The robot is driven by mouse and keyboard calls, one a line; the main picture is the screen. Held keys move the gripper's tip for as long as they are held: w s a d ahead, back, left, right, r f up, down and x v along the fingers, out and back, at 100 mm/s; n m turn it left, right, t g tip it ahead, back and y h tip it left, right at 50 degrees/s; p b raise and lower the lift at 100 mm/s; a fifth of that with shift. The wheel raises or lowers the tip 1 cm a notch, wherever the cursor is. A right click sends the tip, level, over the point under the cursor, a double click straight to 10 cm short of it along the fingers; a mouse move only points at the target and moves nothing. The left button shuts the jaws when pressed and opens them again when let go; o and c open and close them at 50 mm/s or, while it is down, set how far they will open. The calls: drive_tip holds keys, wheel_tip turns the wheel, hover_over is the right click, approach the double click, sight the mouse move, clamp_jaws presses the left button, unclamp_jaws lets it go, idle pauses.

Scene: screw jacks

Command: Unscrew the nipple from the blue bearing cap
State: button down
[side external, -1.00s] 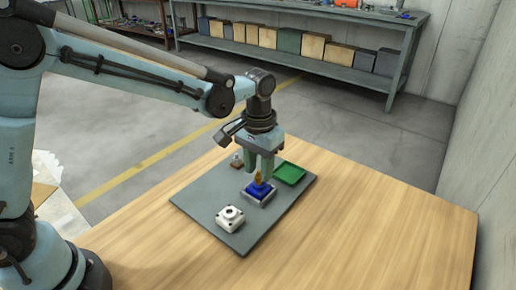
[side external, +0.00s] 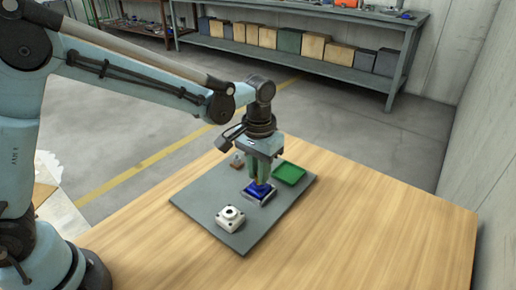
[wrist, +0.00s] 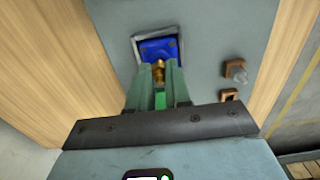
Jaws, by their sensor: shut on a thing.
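The blue bearing cap (side external: 258,190) sits in a grey metal holder on the grey mat. The brass nipple (wrist: 158,70) stands at the cap, between my fingers. My gripper (side external: 260,179) points straight down over the cap. In the wrist view my gripper (wrist: 159,76) has its fingers on both sides of the nipple, shut on it. In the side view the fingers hide the nipple.
A white housing with a round hole (side external: 231,217) stands on the grey mat (side external: 205,203) in front. A small brown block (side external: 237,162) is at the back left. Bare wooden table (side external: 370,215) lies right.

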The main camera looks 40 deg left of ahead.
drive_tip(key=shift+r, duration=0.1)
drive_tip(key=shift+r, duration=1.4)
